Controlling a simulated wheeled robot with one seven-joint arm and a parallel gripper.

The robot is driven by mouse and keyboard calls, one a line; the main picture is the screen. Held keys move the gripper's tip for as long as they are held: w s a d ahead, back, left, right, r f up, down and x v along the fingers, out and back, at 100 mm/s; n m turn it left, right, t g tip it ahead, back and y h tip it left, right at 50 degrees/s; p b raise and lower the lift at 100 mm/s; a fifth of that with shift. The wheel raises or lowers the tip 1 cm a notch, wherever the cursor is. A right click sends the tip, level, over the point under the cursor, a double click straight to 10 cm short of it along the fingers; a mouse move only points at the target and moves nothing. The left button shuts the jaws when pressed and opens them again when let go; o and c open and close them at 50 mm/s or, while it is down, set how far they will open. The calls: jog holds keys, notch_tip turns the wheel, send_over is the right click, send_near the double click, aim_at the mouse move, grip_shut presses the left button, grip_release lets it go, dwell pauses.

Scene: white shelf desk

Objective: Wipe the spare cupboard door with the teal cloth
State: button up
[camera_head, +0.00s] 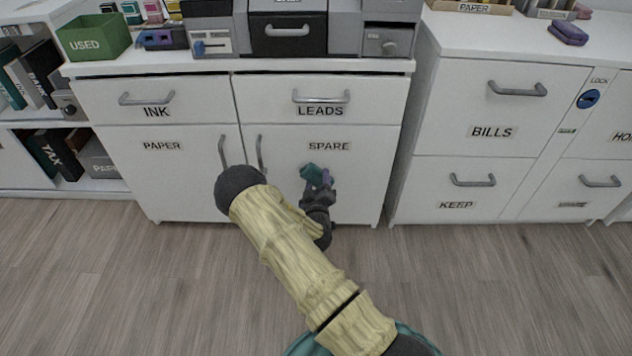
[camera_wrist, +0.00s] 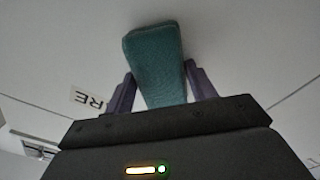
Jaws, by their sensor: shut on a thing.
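The teal cloth (camera_head: 313,171) is a small folded pad in front of the spare cupboard door (camera_head: 361,185), below and left of its SPARE label. My gripper (camera_head: 319,181) is shut on the cloth. In the wrist view the cloth (camera_wrist: 157,62) stands between the two purple fingers of my gripper (camera_wrist: 162,88), with its far end close to the white door (camera_wrist: 235,45). I cannot tell whether it touches the door. Part of the SPARE label (camera_wrist: 90,98) shows at the left there. The door is shut, and my arm hides part of its lower left.
The spare door's handle (camera_head: 260,154) is left of my gripper, beside the paper door's handle (camera_head: 222,150). The LEADS drawer (camera_head: 378,98) is above, shut. The BILLS cabinet (camera_head: 460,110) stands to the right. The wooden floor in front is clear.

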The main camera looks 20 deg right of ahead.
aim_at(306, 181)
jog(key=d, duration=0.1)
jog(key=s+d+p, duration=0.1)
jog(key=d, duration=0.1)
jog(key=shift+s+d+r, duration=0.1)
jog(key=shift+d, duration=0.05)
jog(key=shift+w, duration=0.25)
dwell(0.5)
jog(key=shift+w+a, duration=0.2)
jog(key=shift+a, duration=0.7)
jog(key=shift+w+a, duration=0.2)
jog(key=shift+a, duration=0.65)
jog(key=shift+w+a, duration=0.2)
jog(key=shift+a, duration=0.6)
jog(key=shift+w+a, duration=0.15)
jog(key=shift+a, duration=0.6)
